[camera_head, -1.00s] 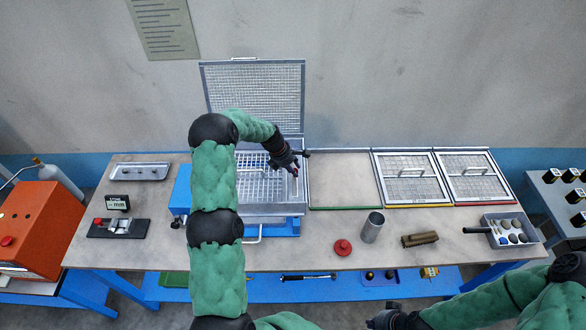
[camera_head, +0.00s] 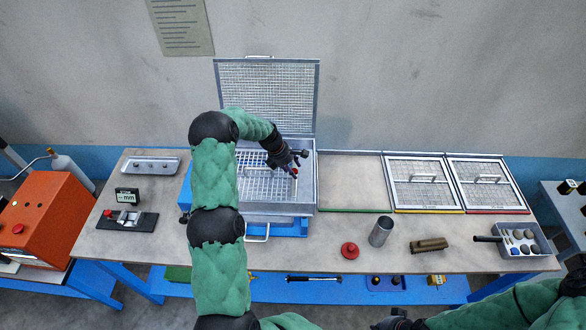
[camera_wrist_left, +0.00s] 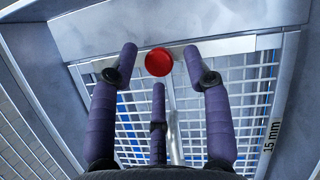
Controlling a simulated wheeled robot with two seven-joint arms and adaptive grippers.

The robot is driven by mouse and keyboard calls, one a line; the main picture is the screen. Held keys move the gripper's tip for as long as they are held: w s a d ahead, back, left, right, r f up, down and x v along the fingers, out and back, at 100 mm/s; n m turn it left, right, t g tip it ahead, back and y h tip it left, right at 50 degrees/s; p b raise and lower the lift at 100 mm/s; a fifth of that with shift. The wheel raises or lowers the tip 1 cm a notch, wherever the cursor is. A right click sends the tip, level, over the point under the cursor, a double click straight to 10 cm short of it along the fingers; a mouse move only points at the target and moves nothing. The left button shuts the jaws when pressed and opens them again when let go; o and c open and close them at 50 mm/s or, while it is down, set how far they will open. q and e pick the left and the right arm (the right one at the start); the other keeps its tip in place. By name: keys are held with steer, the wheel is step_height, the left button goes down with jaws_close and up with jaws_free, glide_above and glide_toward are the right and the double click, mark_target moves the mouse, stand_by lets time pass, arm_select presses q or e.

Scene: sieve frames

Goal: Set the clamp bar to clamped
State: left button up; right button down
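The sieve box (camera_head: 309,205) stands on a blue base with its mesh lid (camera_head: 268,95) raised. My left gripper (camera_head: 294,165) is inside it, above the right part of the mesh frame. In the left wrist view, the three purple fingers of this gripper (camera_wrist_left: 160,52) are spread, with a round red knob (camera_wrist_left: 158,62) showing between the front tips. A pale metal bar (camera_wrist_left: 240,45) crosses at the knob, apparently the clamp bar; I cannot tell its setting or whether fingers touch it. The frame below is marked 15 mm. My right gripper (camera_head: 398,323) is partly cut off at the bottom.
Two sieve frames with handles (camera_head: 425,210) lie right of the box beside a bare panel. A red knob piece (camera_head: 349,250), metal cup (camera_head: 381,232), brush (camera_head: 429,245) and sample tray (camera_head: 540,240) stand along the front.

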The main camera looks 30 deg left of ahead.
arm_select(q)
steer(key=v, duration=1.2)
steer(key=shift+f, duration=0.15)
stand_by(0.5)
